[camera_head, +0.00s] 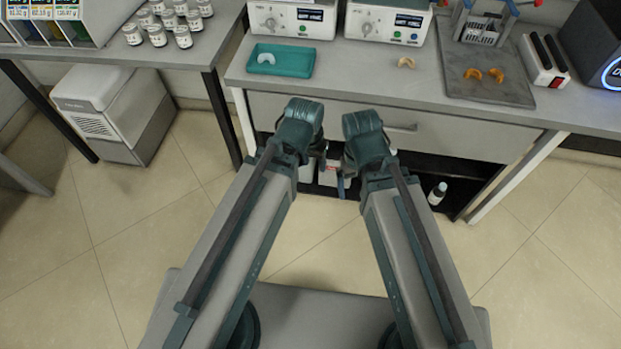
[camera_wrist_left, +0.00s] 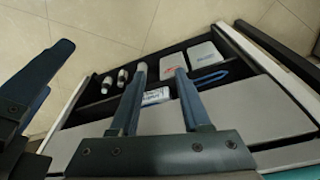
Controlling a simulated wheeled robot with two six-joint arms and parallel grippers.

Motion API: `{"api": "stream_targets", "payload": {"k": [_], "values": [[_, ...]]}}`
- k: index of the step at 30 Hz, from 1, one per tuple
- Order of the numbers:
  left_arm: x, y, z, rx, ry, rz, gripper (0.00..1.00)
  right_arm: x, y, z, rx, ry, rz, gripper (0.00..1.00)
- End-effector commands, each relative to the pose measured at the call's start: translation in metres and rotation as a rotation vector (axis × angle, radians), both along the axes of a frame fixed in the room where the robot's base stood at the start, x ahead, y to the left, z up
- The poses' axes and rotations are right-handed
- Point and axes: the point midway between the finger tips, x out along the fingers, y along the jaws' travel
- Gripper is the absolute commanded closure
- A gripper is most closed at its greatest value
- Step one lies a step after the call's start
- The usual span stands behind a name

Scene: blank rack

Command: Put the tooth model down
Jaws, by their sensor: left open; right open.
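A white arch-shaped tooth model (camera_head: 265,58) lies on a teal tray (camera_head: 281,70) on the bench top. A beige arch (camera_head: 406,63) lies on the bare bench to its right. Two orange arches (camera_head: 484,75) lie on a dark grey board (camera_head: 500,92) farther right. My left gripper (camera_head: 321,152) hangs low in front of the bench, apart from all the models. In the left wrist view its two fingers (camera_wrist_left: 160,74) are spread with nothing held between them. My right gripper (camera_head: 346,182) is beside it, mostly hidden by its wrist; no model shows in it.
Two white control boxes (camera_head: 386,22) stand at the bench back. A metal rack (camera_head: 483,28) stands on the board, with a white device (camera_head: 543,60) beside it. Several jars (camera_head: 170,22) are on the left table. An open shelf with bottles (camera_head: 437,193) lies below the drawer (camera_head: 390,127).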

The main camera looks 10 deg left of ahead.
Motion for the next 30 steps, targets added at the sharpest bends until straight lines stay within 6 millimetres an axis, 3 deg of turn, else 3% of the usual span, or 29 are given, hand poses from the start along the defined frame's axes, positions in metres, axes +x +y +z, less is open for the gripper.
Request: {"api": "stream_targets", "payload": {"k": [1, 3, 6, 20, 26, 30], "values": [[-0.019, -0.004, -0.002, 0.048, 0.062, -0.006, 0.53, 0.000, 0.000, 0.000, 0.000, 0.000, 0.000, 0.04], [-0.039, -0.004, -0.004, 0.104, 0.129, 0.001, 0.53, 0.000, 0.000, 0.000, 0.000, 0.000, 0.000, 0.04], [-0.055, -0.003, -0.003, 0.156, 0.183, 0.011, 0.53, 0.000, 0.000, 0.000, 0.000, 0.000, 0.000, 0.04], [-0.061, -0.001, 0.003, 0.178, 0.206, 0.017, 0.53, 0.000, 0.000, 0.005, 0.000, 0.000, 0.000, 0.04], [-0.061, -0.001, 0.035, 0.178, 0.206, 0.017, 0.53, 0.000, 0.000, 0.038, 0.000, 0.000, 0.000, 0.04], [-0.061, -0.001, 0.075, 0.178, 0.206, 0.017, 0.53, 0.000, 0.000, 0.078, 0.000, 0.000, 0.000, 0.04]]}}
